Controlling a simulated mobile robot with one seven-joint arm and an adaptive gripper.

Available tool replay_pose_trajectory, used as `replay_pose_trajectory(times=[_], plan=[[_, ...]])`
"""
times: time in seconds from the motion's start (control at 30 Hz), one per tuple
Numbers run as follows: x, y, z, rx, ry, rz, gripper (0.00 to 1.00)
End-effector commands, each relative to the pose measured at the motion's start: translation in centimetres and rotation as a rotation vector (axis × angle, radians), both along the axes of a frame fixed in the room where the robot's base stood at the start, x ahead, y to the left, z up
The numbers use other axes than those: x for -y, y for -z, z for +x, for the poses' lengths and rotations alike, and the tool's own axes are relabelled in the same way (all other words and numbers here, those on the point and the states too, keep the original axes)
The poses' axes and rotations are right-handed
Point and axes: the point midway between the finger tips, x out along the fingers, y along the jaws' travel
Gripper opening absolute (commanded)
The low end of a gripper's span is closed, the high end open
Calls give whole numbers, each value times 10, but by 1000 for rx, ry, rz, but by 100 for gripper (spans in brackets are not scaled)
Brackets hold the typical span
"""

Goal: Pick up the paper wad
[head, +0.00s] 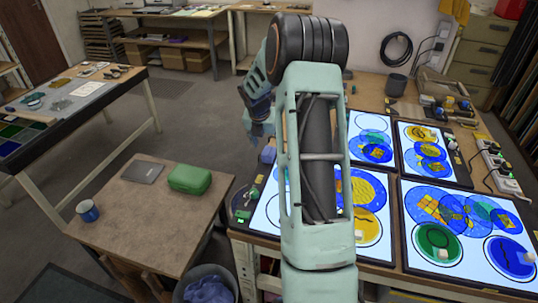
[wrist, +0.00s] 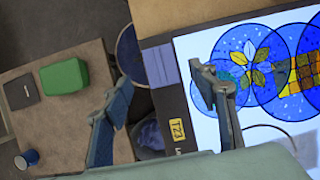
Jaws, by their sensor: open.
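My gripper (head: 258,112) is raised to the left of my forearm in the head view. In the wrist view its two fingers (wrist: 160,90) are spread apart with nothing between them. I cannot make out the paper wad for certain. Small pale lumps sit on the lit panels in the head view: one on a yellow circle (head: 360,235), one on a green circle (head: 443,254) and one on a blue circle (head: 530,257). They are too small to tell what they are. My arm hides part of the workbench.
Lit glass-paint panels (head: 479,195) cover the workbench at right. A lower table (head: 130,220) at left holds a green case (head: 189,178), a grey flat item (head: 142,172) and a blue mug (head: 88,210). A bin (head: 232,283) with a blue liner stands between them.

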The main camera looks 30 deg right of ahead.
Motion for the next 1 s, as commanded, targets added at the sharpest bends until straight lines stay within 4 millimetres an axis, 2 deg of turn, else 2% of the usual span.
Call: replay_pose_trajectory(times=[0.17,0.4,0.53,0.77,1.0], plan=[[2,13,2,-1,0,1,54],[11,44,9,-1,2,1,54],[13,51,11,2,1,0,54],[14,52,11,2,1,0,54],[14,51,11,2,1,0,28]])
